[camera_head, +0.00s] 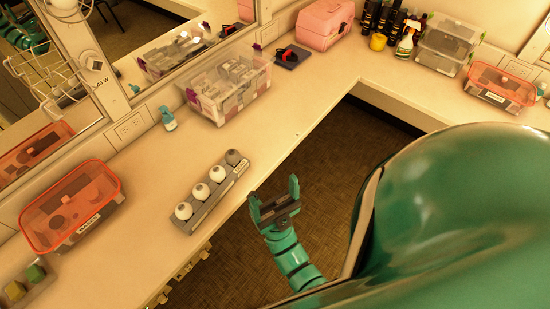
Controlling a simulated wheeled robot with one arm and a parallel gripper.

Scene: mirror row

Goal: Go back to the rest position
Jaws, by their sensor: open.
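My gripper (274,203) is teal with dark inner parts. It is open, with its two fingers apart and nothing between them. It is over the dark floor, just off the front edge of the pale counter (150,230). To its left on the counter is a grey strip holder (213,196) with several round knobs in a row, most white and one grey. The gripper is apart from it.
A red-rimmed bin (70,206), a clear box of packets (230,85), a small blue bottle (168,118) and a pink case (324,22) stand on the counter. Spray bottles and boxes line the right arm of the counter. The floor (350,150) is clear.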

